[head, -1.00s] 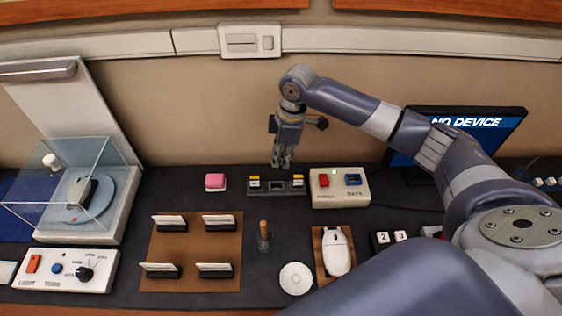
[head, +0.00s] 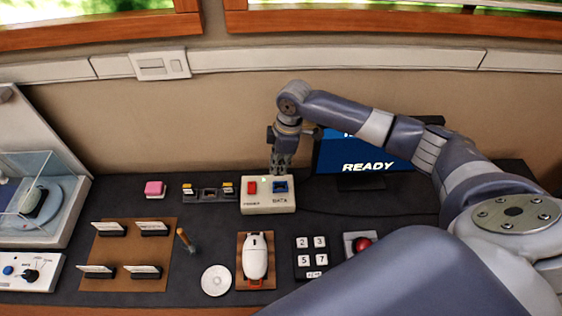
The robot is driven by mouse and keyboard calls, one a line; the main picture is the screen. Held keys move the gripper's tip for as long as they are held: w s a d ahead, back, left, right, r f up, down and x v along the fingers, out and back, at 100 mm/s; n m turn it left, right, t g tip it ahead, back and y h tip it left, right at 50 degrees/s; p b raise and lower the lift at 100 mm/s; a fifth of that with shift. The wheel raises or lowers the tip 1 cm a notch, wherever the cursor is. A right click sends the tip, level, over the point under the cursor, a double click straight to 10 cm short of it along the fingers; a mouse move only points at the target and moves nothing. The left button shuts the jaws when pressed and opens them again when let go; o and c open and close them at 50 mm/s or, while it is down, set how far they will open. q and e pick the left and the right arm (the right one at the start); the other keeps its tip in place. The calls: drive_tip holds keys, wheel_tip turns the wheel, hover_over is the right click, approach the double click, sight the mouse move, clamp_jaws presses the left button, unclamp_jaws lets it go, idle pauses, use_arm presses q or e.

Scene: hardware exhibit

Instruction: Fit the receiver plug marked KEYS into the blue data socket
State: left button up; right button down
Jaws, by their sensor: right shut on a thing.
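My right gripper (head: 279,170) is shut, pointing down at the blue data socket (head: 280,187) on the cream box. The receiver plug between its fingertips is too small and too covered to make out, and its mark cannot be read. The fingertips are right at the socket's back edge. The blue socket is the right one of the two on the box, beside a red socket (head: 252,188). A dark holder (head: 209,194) left of the box carries two small yellow-labelled pieces, with a space between them. My left gripper is not in view.
A white mouse on a brown mat (head: 241,281), number keys (head: 311,252) and a red button (head: 362,245) are in front.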

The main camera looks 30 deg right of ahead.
drive_tip(key=shift+f+b, duration=0.35)
drive_tip(key=shift+f, duration=0.15)
drive_tip(key=shift+f+b, duration=0.35)
drive_tip(key=shift+b, duration=0.05)
drive_tip(key=shift+s+d+f+b, duration=0.1)
drive_tip(key=shift+d+f+b, duration=0.05)
drive_tip(key=shift+f+b, duration=0.45)
drive_tip(key=shift+d+f+b, duration=0.1)
drive_tip(key=shift+f+b, duration=0.4)
drive_tip(key=shift+b, duration=0.15)
drive_tip(key=shift+f, duration=0.25)
drive_tip(key=shift+a+f, duration=0.1)
drive_tip(key=shift+f, duration=0.4)
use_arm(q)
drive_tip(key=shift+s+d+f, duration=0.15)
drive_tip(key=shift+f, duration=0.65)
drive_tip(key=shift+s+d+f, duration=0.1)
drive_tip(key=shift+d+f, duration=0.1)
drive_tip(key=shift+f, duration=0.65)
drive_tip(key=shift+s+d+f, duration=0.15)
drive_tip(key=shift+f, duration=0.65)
use_arm(e)
drive_tip(key=shift+f, duration=0.15)
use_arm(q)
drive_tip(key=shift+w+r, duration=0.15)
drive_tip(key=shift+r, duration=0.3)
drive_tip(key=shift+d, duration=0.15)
